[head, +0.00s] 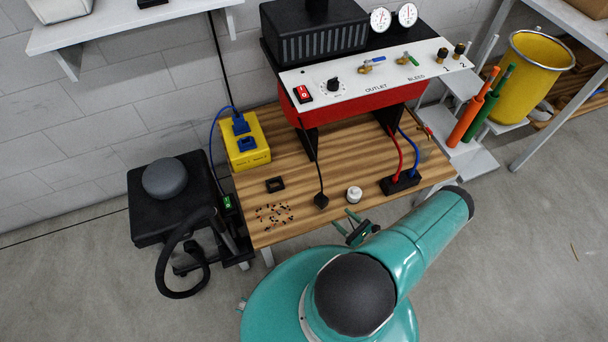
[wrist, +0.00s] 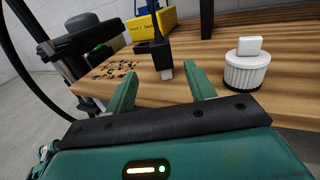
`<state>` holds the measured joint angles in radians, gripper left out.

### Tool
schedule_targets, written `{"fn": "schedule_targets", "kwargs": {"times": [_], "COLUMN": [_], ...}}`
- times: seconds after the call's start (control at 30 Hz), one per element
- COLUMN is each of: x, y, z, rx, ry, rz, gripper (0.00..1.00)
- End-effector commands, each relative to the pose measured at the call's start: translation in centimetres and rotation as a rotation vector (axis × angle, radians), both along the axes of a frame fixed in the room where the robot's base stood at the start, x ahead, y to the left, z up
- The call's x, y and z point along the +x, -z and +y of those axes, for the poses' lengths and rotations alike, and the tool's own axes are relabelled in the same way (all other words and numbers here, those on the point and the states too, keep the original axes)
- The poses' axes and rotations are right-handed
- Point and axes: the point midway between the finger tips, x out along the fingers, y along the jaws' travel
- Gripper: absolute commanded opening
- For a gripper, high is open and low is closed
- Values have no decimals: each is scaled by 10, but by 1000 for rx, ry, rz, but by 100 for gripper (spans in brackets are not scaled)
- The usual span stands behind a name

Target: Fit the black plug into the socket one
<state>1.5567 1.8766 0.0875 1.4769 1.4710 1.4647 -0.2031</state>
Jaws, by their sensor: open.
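The black plug (head: 321,201) is on the wooden bench near its front edge, at the end of a black cable from the red machine. In the wrist view the plug (wrist: 161,52) shows a pale tip pointing towards me. My gripper (head: 358,227) is open and empty, just off the bench's front edge. In the wrist view its fingers (wrist: 165,82) stand either side of the plug's line, with the plug beyond the tips. A yellow socket box (head: 246,145) with two blue fittings stands at the back left; a blue cable enters the rear fitting. Its labels are too small to read surely.
A white ribbed knob-like piece (head: 354,194) stands right of the plug. A black block (head: 400,183) with red and blue cables lies further right. Small scattered bits (head: 273,215) and a black frame (head: 275,184) lie left. The red machine (head: 360,100) overhangs the back.

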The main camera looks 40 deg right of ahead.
Motion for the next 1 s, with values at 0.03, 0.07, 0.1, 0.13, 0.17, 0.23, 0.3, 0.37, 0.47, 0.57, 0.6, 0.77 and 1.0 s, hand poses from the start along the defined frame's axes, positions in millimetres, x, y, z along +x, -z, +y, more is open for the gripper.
{"fn": "schedule_targets", "kwargs": {"times": [0.03,0.07,0.1,0.13,0.17,0.23,0.3,0.37,0.47,0.57,0.6,0.77,1.0], "x": [1,2,5,7,11,22,35,48,68,87,94,120,145], "y": [-2,-4,-9,-14,-20,-40,-65,-88,-127,-165,-181,-243,-331], "z": [-1,-3,-5,-7,-9,-15,-20,-22,-21,-16,-12,8,53], "rx": [-4,-9,-19,-30,-44,-86,-137,-187,-269,-357,-393,-545,-797], "ry": [-6,-15,-32,-53,-79,-156,-251,-340,-483,-622,-676,-885,-1169], "rz": [1,1,2,4,6,14,23,33,49,63,70,91,117], "gripper": [54,54,54,54,54,54,54,54,54,54,54,54,54]}}
